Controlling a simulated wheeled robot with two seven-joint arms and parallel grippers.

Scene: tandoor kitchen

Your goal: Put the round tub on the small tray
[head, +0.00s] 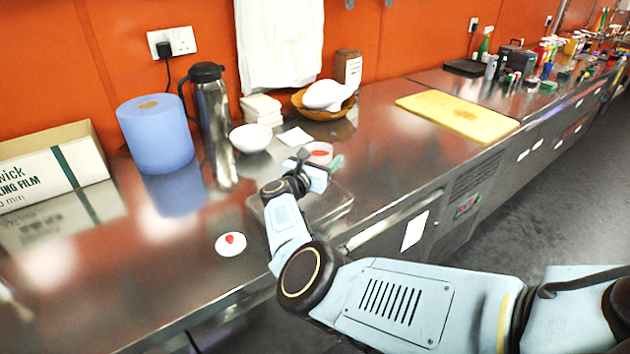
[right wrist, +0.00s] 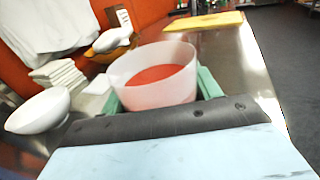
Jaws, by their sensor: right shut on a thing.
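The round tub (right wrist: 150,92) is translucent white with red contents. In the right wrist view it stands upright between the green fingers of my right gripper (right wrist: 160,95), which is shut on it. In the head view the tub (head: 320,149) shows behind my right gripper (head: 321,163), above the counter. A shallow grey tray (head: 334,208), likely the small tray, lies on the counter below my right gripper, partly hidden by my arm. Whether the tub touches anything below is hidden. My left gripper is out of view.
A white bowl (head: 250,138), white stacked items (head: 261,109) and an orange bowl (head: 318,113) stand behind. A flask (head: 213,110) and blue roll (head: 155,135) are left. A white disc with a red mark (head: 231,243) lies near the front edge. A yellow board (head: 458,114) lies right.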

